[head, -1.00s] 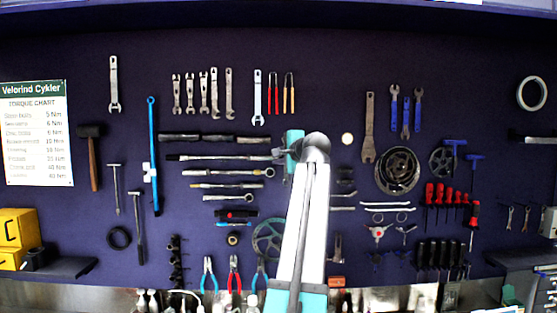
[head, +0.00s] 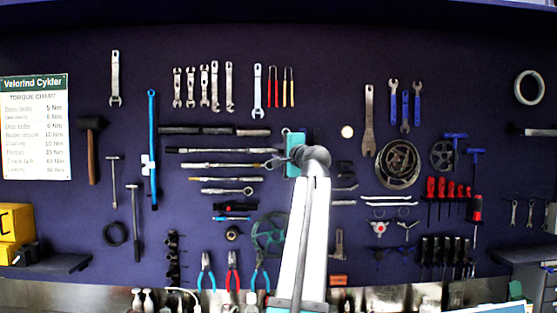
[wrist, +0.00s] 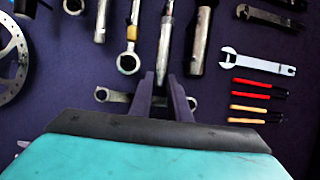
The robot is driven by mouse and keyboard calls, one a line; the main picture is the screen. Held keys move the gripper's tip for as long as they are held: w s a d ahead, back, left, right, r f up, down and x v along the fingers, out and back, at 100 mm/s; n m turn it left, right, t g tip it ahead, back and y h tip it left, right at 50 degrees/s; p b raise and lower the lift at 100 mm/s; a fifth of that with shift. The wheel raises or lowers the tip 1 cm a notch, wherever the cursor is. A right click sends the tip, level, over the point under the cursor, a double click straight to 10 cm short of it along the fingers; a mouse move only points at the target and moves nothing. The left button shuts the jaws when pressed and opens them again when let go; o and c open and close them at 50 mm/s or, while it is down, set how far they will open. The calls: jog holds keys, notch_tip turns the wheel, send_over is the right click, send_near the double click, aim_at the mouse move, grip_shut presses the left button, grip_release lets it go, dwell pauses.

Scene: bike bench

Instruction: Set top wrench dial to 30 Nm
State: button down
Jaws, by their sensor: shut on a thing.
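Several long wrenches hang level in a stack on the dark wall left of my arm in the head view. A black-handled bar (head: 214,131) is uppermost; under it is a slim silver-ended wrench (head: 225,150), then a wrench with a yellow band (head: 222,165). In the wrist view they stand upright, with the silver wrench end (wrist: 166,45) in the middle. My gripper (wrist: 163,85) is shut on the tip of that silver wrench, one dark finger on each side. In the head view my teal gripper (head: 293,155) is at the wrenches' right ends. No dial scale is readable.
A small double-ended spanner (wrist: 115,97) lies behind my fingers. The yellow-banded wrench (wrist: 129,62) and a thick grey handle (wrist: 201,45) are close on either side. A torque chart (head: 36,128) hangs at far left.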

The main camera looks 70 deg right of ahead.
jog(key=shift+d+f+n+t+h+b, duration=0.1)
jog(key=shift+f+n+t+h+b, duration=0.35)
jog(key=shift+b, duration=2.05)
jog(key=shift+f+n+t+h+b, duration=0.2)
jog(key=shift+t+h+b, duration=0.35)
jog(key=shift+b, duration=1.9)
jog(key=shift+r+n+t+b, duration=0.15)
jog(key=shift+n+t+b, duration=0.3)
jog(key=shift+b, duration=1.25)
jog(key=c, duration=1.9)
grip_release()
jog(key=shift+b+v, duration=0.95)
jog(key=shift+v, duration=5.95)
jog(key=shift+w, duration=0.1)
